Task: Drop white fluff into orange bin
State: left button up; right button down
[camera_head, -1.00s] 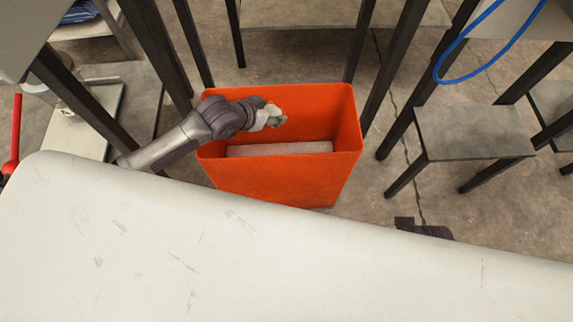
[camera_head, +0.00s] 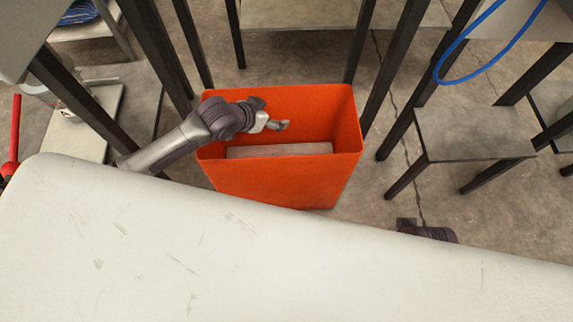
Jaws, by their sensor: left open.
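The orange bin (camera_head: 285,185) stands on the floor beyond the pale table. It is open at the top, and a flat pale grey-pink block (camera_head: 280,149) shows inside it. My left gripper (camera_head: 280,125) reaches in from the left over the bin's opening. It is open, and I see no white fluff in its fingers. I cannot make out loose white fluff in the bin; the front wall hides part of the inside. A dark piece of my right arm (camera_head: 428,231) shows past the table's far edge; its fingers cannot be made out.
The pale table (camera_head: 200,250) fills the foreground with a clear, scuffed top. Dark metal legs stand behind and beside the bin. A low grey stool (camera_head: 470,135) is at the right, and a blue cable loop (camera_head: 470,45) hangs at the upper right.

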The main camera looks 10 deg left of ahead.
pick_arm(q)
jog(key=v, duration=1.1)
jog(key=shift+s+r, duration=0.25)
jog(key=shift+s, duration=0.1)
jog(key=shift+a, duration=0.1)
